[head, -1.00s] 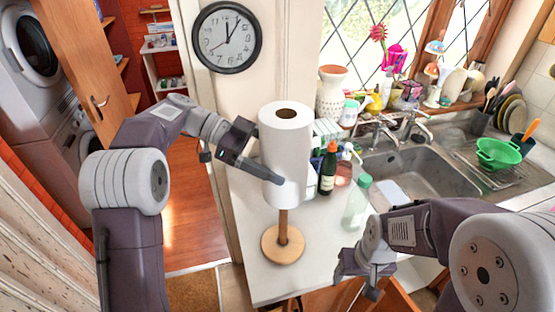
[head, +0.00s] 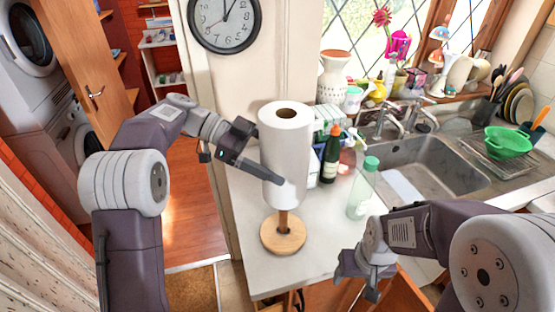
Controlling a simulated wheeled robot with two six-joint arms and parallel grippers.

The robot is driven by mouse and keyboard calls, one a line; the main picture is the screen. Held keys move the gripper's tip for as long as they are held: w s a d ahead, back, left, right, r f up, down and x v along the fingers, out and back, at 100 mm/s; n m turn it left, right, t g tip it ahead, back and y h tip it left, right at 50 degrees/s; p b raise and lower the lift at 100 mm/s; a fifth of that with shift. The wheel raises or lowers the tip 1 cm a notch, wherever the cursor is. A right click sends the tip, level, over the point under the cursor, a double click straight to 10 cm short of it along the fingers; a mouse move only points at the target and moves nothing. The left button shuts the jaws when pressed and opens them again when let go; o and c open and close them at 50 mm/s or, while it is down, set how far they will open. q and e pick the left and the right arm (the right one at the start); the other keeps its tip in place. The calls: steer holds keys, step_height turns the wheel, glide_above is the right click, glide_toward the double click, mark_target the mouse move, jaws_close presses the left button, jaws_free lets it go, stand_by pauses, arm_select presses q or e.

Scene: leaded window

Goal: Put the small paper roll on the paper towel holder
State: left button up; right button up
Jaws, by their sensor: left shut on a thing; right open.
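The white paper roll (head: 287,140) is upright in the head view, with its brown core hole showing on top. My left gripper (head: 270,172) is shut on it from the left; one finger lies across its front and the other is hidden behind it. The wooden paper towel holder (head: 283,235) stands on the white counter, with a round base. A short length of its post shows between roll and base, and the roll hides the rest. The roll lines up over the post and appears to be around it, clear of the base. My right gripper (head: 357,282) is open and empty at the lower right.
A dark green bottle (head: 330,160) and a clear bottle with a green cap (head: 363,190) stand close to the roll's right. The sink (head: 430,165) lies further right. The counter (head: 258,265) is clear around the holder's base.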

arm_select(q)
steer(key=o, duration=1.4)
steer(key=p+v, duration=0.1)
steer(key=v, duration=0.8)
